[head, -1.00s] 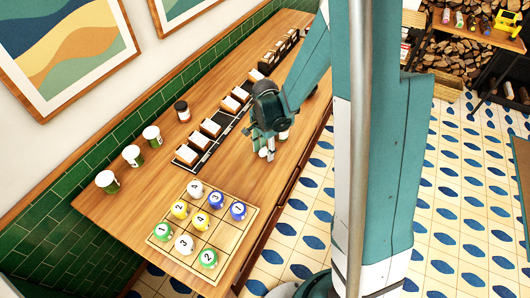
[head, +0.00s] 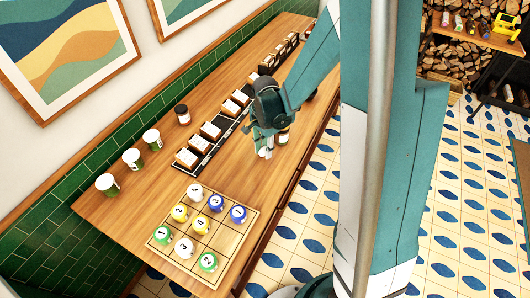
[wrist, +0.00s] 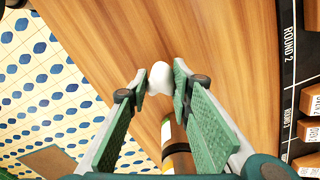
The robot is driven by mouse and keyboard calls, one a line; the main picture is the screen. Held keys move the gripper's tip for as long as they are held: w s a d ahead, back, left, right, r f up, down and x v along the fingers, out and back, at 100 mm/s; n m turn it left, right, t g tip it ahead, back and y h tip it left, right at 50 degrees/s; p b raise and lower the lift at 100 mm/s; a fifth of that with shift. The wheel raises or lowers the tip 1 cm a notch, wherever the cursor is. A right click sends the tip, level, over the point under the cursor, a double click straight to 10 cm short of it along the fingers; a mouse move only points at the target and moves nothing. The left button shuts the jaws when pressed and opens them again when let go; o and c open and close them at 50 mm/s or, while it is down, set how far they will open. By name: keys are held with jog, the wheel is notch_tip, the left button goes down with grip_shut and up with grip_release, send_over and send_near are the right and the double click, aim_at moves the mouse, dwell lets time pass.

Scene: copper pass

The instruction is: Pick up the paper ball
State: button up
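The paper ball (wrist: 160,77) is a small white crumpled lump. In the wrist view it sits between the two fingertips of my gripper (wrist: 161,80), nearly filling the gap. Whether both fingertips press on it, I cannot tell. The green finger pads spread wider toward the wrist. In the head view my gripper (head: 265,152) points down, low over the wooden counter (head: 236,172); a small white patch shows at its fingertips. I cannot tell whether the ball rests on the wood or is lifted.
A jar (wrist: 178,145) stands beside my gripper near the counter's front edge. A black strip (head: 199,169) with small boxes runs behind it. A board (head: 240,250) with numbered balls lies in front; several cups (head: 132,158) stand by the wall.

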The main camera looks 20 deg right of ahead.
jog(key=shift+r, duration=3.75)
jog(key=shift+r, duration=0.15)
